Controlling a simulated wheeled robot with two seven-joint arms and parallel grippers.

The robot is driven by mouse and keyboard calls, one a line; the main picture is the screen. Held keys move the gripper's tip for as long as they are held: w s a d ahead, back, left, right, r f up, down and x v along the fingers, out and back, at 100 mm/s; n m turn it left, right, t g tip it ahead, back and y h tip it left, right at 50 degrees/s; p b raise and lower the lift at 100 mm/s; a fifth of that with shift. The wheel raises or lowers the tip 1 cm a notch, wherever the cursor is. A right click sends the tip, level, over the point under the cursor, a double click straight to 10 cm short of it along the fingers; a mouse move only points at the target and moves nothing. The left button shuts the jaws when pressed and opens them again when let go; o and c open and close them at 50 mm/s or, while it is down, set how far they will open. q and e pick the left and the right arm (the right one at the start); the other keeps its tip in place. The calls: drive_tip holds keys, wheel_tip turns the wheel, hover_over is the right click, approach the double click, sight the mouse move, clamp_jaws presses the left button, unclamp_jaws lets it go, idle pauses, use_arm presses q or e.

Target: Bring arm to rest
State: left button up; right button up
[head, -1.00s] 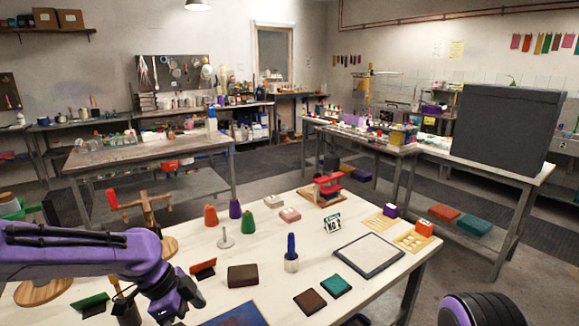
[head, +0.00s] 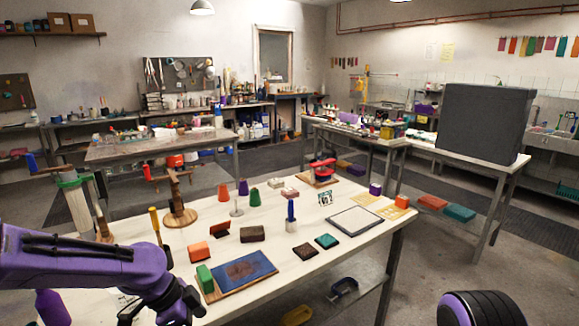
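My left arm (head: 90,262), purple and black, reaches in from the left, low in the picture. Its dark wrist end (head: 180,302) is over the near left part of the pale work table (head: 340,262), close to the bottom edge of the picture. The fingers are not clear there, so I cannot tell whether the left gripper is open or shut. No held object can be made out. A rounded purple and black part of my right arm (head: 482,310) shows at the bottom right corner. My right gripper is out of view.
Near my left wrist lie a green block (head: 205,279), a blue panel (head: 238,273) and an orange block (head: 199,252). A wooden stand (head: 178,205) is farther back. A framed pale board (head: 354,222) lies at the right. Floor is open beyond the table's right edge.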

use_arm(q)
drive_tip(key=s+a+f+n+y+b, duration=0.1)
drive_tip(key=s+f+n, duration=0.3)
drive_tip(key=f, duration=0.5)
drive_tip(key=s+a+f+n+y+b, duration=0.1)
drive_tip(key=s+f+n, duration=0.25)
drive_tip(key=f, duration=0.45)
drive_tip(key=s+f+n+y+b, duration=0.1)
drive_tip(key=s+f+n, duration=0.3)
drive_tip(key=f, duration=0.5)
drive_tip(key=s+a+f+n+t+y+b, duration=0.1)
drive_tip(key=s+a+f+n+y, duration=0.1)
drive_tip(key=s, duration=0.6)
drive_tip(key=s+a+f+n+t+y+b, duration=0.1)
drive_tip(key=s+a+f+n+y, duration=0.1)
drive_tip(key=s+a+f+n, duration=0.2)
drive_tip(key=s+a+n, duration=0.2)
drive_tip(key=s+n, duration=0.1)
drive_tip(key=s, duration=0.1)
drive_tip(key=shift+a+f+y+b, duration=0.3)
drive_tip(key=shift+a+f+b, duration=0.05)
drive_tip(key=shift+f, duration=0.05)
use_arm(e)
wheel_tip(320, 180, down, 6)
drive_tip(key=shift+w, duration=0.25)
use_arm(q)
drive_tip(key=shift+n, duration=0.25)
drive_tip(key=shift+c, duration=0.4)
use_arm(e)
drive_tip(key=shift+c, duration=0.3)
